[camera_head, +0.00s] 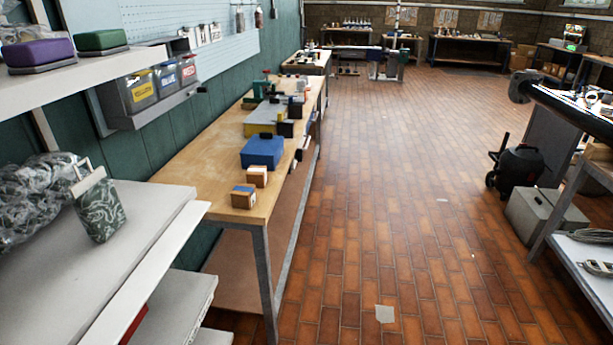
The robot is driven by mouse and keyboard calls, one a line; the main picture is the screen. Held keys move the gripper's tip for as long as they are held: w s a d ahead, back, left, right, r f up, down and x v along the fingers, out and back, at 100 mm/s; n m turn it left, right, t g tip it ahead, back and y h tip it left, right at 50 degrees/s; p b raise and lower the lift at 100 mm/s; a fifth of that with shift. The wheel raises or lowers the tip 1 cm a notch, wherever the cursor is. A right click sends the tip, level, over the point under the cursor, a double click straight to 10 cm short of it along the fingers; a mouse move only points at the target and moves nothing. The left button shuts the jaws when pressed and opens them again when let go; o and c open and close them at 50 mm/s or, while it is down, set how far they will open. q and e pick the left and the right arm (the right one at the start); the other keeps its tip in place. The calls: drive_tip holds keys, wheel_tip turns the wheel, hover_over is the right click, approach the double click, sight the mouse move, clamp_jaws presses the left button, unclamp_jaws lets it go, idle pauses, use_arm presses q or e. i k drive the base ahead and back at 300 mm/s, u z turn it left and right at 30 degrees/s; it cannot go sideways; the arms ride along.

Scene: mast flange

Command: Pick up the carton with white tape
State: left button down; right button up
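Two small brown cartons stand near the front end of the long wooden workbench (205,158). The farther carton (257,177) shows a pale, whitish strip on top, which looks like the white tape. The nearer carton (243,197) has a blue strip on top. The two stand close together, and the farther one is just in front of a blue box. Neither of my grippers is in view.
The blue box (262,151) and several tools sit farther along the bench. At left, a shelf (150,207) holds a patterned container (98,206) and plastic-wrapped items. The tiled floor (400,210) right of the bench is open. A black wheeled machine (519,167) and grey box (545,215) stand at right.

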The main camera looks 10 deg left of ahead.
sight(257, 175)
drive_tip(key=z, duration=0.15)
drive_tip(key=i, duration=2.4)
drive_tip(key=u, duration=0.2)
